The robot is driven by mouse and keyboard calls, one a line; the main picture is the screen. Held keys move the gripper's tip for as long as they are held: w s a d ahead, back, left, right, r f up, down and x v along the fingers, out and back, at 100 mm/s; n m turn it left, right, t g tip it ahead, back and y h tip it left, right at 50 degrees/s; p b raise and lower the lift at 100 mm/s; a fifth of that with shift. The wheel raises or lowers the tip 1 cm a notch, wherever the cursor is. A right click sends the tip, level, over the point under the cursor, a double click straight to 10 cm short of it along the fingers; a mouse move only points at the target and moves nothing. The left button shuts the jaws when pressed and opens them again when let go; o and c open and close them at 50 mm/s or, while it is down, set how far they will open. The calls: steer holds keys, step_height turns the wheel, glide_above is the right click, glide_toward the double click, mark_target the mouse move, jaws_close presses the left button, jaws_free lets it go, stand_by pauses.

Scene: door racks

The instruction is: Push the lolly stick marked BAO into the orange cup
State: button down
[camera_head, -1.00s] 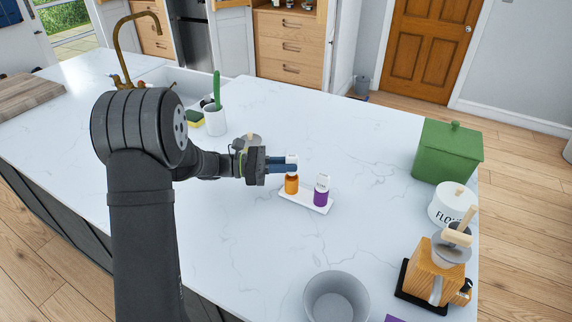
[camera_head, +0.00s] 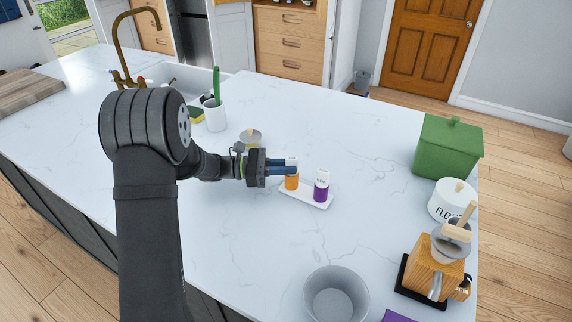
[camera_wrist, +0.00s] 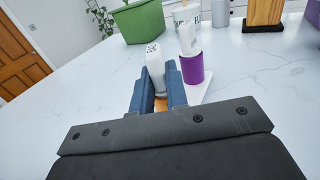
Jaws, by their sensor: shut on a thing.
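The orange cup (camera_head: 291,183) stands on a small white tray (camera_head: 318,206), partly hidden by my gripper. My gripper (camera_head: 292,168) is shut on a white lolly stick (camera_wrist: 154,67), which is upright right above the orange cup. The stick's top carries small dark marks, too small to read for sure. A bit of orange (camera_wrist: 160,104) shows between the blue fingers in the wrist view. How far the stick's lower end is inside the cup is hidden. A purple cup (camera_head: 321,194) to the right holds another white marked stick (camera_head: 323,177).
A grey bowl (camera_head: 336,296) stands at the front. A white utensil cup (camera_head: 215,117) stands by the sink. The marble counter around the tray is mostly clear.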

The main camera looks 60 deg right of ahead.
steer(key=shift+f, duration=0.15)
steer(key=c, duration=1.3)
jaws_free()
steer(key=shift+c, duration=0.2)
steer(key=v, duration=1.7)
steer(key=shift+w, duration=0.25)
steer(key=x, duration=1.7)
steer(key=shift+s, duration=0.25)
steer(key=shift+r, duration=0.2)
